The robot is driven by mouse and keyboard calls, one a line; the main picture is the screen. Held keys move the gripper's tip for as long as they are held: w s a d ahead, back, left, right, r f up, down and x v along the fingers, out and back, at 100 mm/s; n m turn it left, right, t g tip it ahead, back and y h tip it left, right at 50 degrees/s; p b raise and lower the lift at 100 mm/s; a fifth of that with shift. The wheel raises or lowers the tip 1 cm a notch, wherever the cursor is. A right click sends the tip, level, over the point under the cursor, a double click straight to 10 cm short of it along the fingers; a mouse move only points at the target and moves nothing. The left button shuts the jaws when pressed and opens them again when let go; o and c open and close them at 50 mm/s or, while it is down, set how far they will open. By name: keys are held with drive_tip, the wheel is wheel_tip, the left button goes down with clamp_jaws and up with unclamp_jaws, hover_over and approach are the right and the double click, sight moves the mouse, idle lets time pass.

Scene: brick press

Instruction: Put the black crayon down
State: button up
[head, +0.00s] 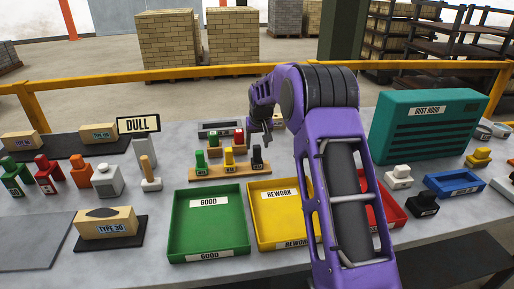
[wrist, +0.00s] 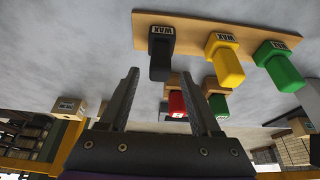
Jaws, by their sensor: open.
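The black crayon (head: 257,158) stands upright at the right end of a wooden rack (head: 216,174), beside a yellow crayon (head: 228,158) and a green crayon (head: 200,161). In the upside-down wrist view the black crayon (wrist: 161,55) has a WAX label and sits on the rack (wrist: 190,36). My gripper (head: 267,139) is open and empty, close to the black crayon. In the wrist view my gripper (wrist: 160,76) has its fingertips apart, with the crayon's end showing between them and no contact visible.
Behind the rack are a red block (head: 239,137) and a grey tray (head: 220,127). In front lie the green GOOD tray (head: 209,254) and yellow REWORK tray (head: 285,243). My arm partly hides a red tray (head: 391,207). A teal dust hood (head: 425,130) stands right.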

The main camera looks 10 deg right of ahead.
drive_tip(key=v, duration=0.9)
drive_tip(key=shift+r, duration=0.2)
